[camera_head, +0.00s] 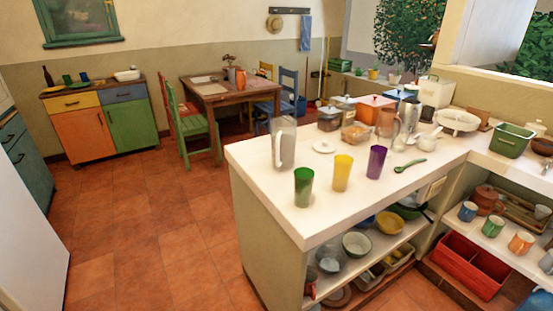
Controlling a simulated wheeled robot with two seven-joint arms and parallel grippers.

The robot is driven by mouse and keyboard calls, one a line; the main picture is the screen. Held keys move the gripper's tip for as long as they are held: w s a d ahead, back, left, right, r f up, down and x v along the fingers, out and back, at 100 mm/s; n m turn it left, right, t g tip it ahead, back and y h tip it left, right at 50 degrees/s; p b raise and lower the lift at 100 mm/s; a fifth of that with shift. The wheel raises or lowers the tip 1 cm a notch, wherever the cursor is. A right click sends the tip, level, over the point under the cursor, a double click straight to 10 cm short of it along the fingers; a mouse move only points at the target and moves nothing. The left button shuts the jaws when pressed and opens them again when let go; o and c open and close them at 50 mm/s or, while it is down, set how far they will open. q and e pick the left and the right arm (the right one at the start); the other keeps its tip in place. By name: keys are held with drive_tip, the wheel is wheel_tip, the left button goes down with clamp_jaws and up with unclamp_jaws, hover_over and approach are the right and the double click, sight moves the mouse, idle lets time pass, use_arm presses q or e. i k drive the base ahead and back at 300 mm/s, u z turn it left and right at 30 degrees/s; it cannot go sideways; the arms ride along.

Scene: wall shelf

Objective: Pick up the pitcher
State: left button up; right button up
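A tall grey, see-through pitcher (288,132) with a pale handle stands upright on the white counter (262,170), near its far left corner. Its handle faces toward me. A second clear vessel (387,122) that looks like a glass pitcher stands further right on the counter, partly in front of other items. Neither of my grippers shows in the head view, and nothing touches the pitcher.
Green (304,188), yellow (342,173) and purple (376,162) cups stand on the counter nearer than the pitcher. A white lid (324,147) lies to its right. A green spoon (410,165) lies further right. The tiled floor (150,215) left of the counter is clear.

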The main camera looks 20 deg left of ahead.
sight(283, 130)
drive_tip(key=z, duration=0.7)
drive_tip(key=i, duration=0.9)
drive_tip(key=u, duration=0.15)
